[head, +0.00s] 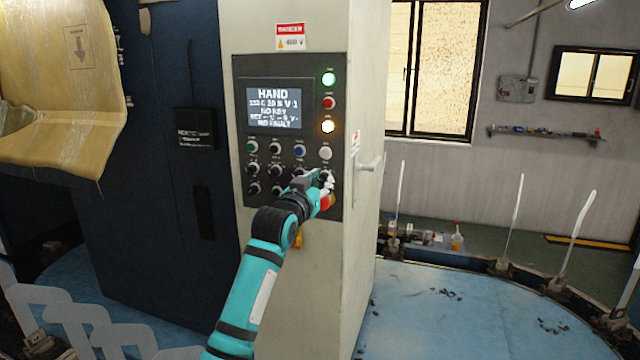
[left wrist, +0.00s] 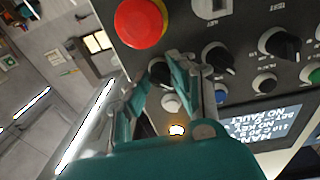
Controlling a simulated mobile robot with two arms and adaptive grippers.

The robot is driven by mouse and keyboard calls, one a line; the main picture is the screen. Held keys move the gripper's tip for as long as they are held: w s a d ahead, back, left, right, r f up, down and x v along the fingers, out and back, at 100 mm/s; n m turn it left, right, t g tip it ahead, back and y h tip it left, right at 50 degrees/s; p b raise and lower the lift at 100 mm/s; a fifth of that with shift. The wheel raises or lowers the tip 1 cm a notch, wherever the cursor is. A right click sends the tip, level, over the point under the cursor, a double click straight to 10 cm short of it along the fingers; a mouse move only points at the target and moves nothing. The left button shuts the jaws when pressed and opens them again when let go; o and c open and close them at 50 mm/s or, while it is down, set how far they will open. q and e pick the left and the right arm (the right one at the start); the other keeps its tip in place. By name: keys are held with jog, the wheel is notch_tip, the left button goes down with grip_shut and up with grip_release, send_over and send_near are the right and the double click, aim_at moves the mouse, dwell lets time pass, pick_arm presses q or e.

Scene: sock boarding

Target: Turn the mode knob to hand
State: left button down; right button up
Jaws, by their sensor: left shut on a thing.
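The control panel (head: 240,92) is on the front of a pale cabinet. Its display (head: 274,107) reads HAND in large letters at the top, with NO KEY and NO FAULT lower down. My left gripper (head: 326,177) is at the panel's lower right, shut on a black knob (left wrist: 159,71). In the left wrist view its fingers stand on either side of this knob, which they partly hide. The knob's pointer and label cannot be read. A white button (head: 325,153) sits just above the knob. My right gripper is not in view.
A red emergency button (left wrist: 141,22) sits right below the gripped knob, close to my fingers. Several other knobs (head: 276,171) fill the rows to the left. A door handle (head: 369,166) sticks out from the cabinet's right side. Upright pale boards (head: 516,216) stand at the right.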

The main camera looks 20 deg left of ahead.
pick_arm(q)
jog(key=shift+f, duration=0.1)
dwell(0.3)
jog(key=c, duration=1.1)
grip_release()
jog(key=s, duration=0.8)
jog(key=s+a, duration=0.1)
jog(key=s, duration=0.3)
jog(key=shift+f, duration=0.2)
jog(key=shift+f, duration=0.15)
